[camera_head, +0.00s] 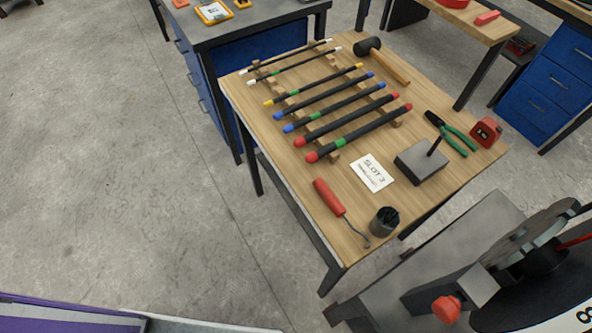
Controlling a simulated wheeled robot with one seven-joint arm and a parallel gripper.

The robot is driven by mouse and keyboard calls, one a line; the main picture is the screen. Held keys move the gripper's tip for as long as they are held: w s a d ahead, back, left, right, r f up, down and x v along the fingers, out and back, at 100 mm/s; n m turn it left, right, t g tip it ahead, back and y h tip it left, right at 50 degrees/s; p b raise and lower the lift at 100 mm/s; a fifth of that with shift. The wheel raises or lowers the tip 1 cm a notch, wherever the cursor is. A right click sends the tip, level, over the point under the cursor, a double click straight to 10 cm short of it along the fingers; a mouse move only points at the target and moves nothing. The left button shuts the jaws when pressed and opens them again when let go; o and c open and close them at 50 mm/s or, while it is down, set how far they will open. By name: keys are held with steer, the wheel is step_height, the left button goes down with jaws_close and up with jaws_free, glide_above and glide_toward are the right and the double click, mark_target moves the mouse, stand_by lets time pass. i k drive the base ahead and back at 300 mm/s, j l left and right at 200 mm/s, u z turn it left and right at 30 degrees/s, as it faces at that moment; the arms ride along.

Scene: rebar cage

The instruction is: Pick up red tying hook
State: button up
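The red tying hook (330,198) lies on the near part of the wooden-topped table (303,184). Its red handle points up and left, and its thin metal shaft runs down and right to a curved tip near the table's front edge. Nothing covers the hook. My gripper is not in view.
A dark cup (384,221) stands just right of the hook's tip. A white SLOT 3 card (372,173), a grey block with a rod (422,163), green-handled pliers (452,134), a red tape measure (486,132) and a mallet (382,60) lie beyond. Several colour-tipped bars rest on wooden racks.

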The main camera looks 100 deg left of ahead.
mark_target(332, 202)
steer(key=u, duration=1.55)
